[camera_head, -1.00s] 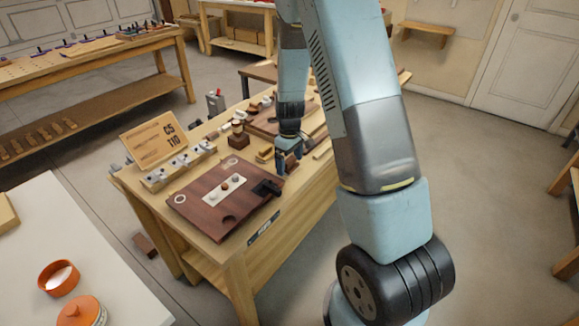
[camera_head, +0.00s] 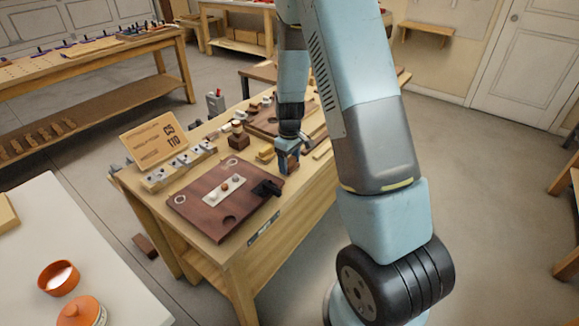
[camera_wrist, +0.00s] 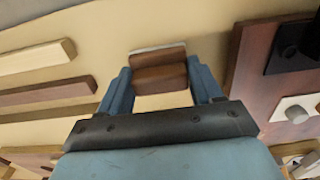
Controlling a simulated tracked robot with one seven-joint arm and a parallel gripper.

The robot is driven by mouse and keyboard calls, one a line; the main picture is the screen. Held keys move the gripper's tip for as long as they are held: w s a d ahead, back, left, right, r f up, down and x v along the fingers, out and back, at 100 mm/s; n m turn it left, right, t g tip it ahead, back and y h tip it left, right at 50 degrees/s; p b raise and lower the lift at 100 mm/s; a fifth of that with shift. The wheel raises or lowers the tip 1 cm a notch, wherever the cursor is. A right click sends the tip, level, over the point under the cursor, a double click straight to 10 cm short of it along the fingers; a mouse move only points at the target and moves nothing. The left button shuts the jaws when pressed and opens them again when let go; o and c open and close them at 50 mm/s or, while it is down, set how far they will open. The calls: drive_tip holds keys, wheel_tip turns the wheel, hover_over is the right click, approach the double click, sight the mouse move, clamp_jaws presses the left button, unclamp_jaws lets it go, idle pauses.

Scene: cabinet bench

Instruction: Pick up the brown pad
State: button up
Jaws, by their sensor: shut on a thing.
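The brown pad (camera_wrist: 160,78) is a small dark-brown block with a pale strip along its far edge. In the wrist view it sits between the two blue fingers of my gripper (camera_wrist: 162,88), which is shut on it. In the head view my gripper (camera_head: 287,158) is over the right part of the wooden bench, beside the dark-brown board, with the brown pad (camera_head: 292,164) partly hidden by the fingers. I cannot tell how far the pad is above the bench top.
A dark-brown board (camera_head: 206,204) with a pale plate and a black fitting lies left of my gripper. A sign (camera_head: 154,141) stands behind it. Wooden strips (camera_wrist: 45,95) lie left of the fingers in the wrist view. An orange bowl (camera_head: 58,278) is on the white table.

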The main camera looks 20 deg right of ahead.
drive_tip(key=shift+r, duration=0.65)
drive_tip(key=s+r, duration=1.1)
drive_tip(key=s, duration=0.3)
drive_tip(key=shift+r, duration=0.35)
drive_tip(key=o, duration=0.5)
drive_tip(key=c, duration=0.6)
